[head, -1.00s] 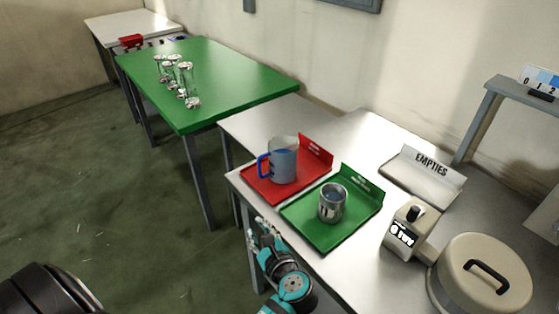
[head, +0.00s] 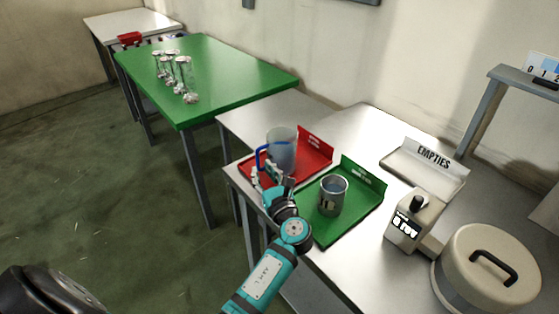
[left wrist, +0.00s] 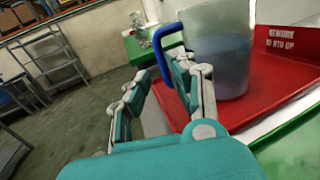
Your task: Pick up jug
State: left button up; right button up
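The jug (head: 281,150) is a translucent grey cup with a blue handle, standing upright on the red tray (head: 318,158). In the left wrist view the jug (left wrist: 222,50) is at the upper right, holding bluish liquid, with its handle pointing left. My left gripper (head: 262,178) is at the tray's front edge, beside the jug's handle side. In the left wrist view its two fingers (left wrist: 160,72) are spread apart, with the handle near the right fingertip. I cannot tell whether they touch. My right gripper is out of view.
A metal mug (head: 333,196) stands on the green tray (head: 325,232), just right of my left arm. A scale-like device (head: 414,220) and a lidded round pot (head: 484,268) are further right. Glassware (head: 180,75) stands on the green table (head: 225,75).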

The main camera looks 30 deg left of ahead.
aim_at(258, 161)
pick_arm(q)
jog(key=shift+w+a, duration=0.25)
jog(key=b+x, duration=0.2)
jog(key=x, duration=0.1)
jog(key=b+x, duration=0.1)
jog(key=x, duration=0.1)
jog(key=shift+w+d+f, duration=0.1)
jog(key=shift+d+f, duration=0.05)
jog(key=shift+f, duration=0.1)
jog(key=shift+w, duration=0.15)
jog(key=shift+a+r, duration=0.15)
jog(key=shift+a, duration=0.05)
jog(key=shift+c, duration=0.3)
grip_shut()
jog(key=shift+r, duration=0.1)
